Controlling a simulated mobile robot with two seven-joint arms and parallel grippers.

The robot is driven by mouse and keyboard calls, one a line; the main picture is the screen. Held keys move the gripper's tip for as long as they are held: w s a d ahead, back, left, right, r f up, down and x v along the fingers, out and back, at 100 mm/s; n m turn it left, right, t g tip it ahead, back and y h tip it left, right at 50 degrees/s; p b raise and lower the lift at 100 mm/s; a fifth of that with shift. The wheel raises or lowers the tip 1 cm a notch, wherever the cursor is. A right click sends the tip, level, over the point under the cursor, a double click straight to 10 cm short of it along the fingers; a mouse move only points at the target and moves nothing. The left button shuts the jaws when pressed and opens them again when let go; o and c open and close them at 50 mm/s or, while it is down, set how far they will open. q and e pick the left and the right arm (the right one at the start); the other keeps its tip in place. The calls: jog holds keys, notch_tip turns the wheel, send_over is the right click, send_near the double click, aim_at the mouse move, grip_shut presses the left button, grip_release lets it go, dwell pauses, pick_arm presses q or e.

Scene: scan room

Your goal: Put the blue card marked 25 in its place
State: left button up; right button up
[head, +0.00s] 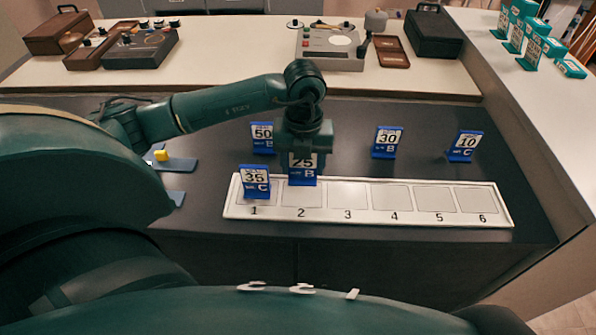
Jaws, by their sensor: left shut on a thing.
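The blue card marked 25 (303,172), with a letter B, is upright at slot 2 of the white numbered tray (372,216). My left gripper (303,152) is above it, pointing down, shut on its upper part. The gripper hides the card's top edge. Whether the card's base touches the tray is hard to tell. The blue card marked 35 (255,181) stands in slot 1, just left of it. Slots 3 to 6 are empty. My right gripper is not in view.
Blue cards marked 50 (262,137), 30 (387,142) and 10 (464,146) stand on the dark table behind the tray. A grey device (331,48) and cases stand on the back counter. Green boxes (530,50) are at the far right.

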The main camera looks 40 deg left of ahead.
aim_at(302, 177)
pick_arm(q)
notch_tip(302, 177, down, 5)
jog(key=shift+f, duration=0.15)
dwell(0.3)
jog(key=shift+f, duration=0.2)
jog(key=o, duration=1)
jog(key=shift+r, duration=0.1)
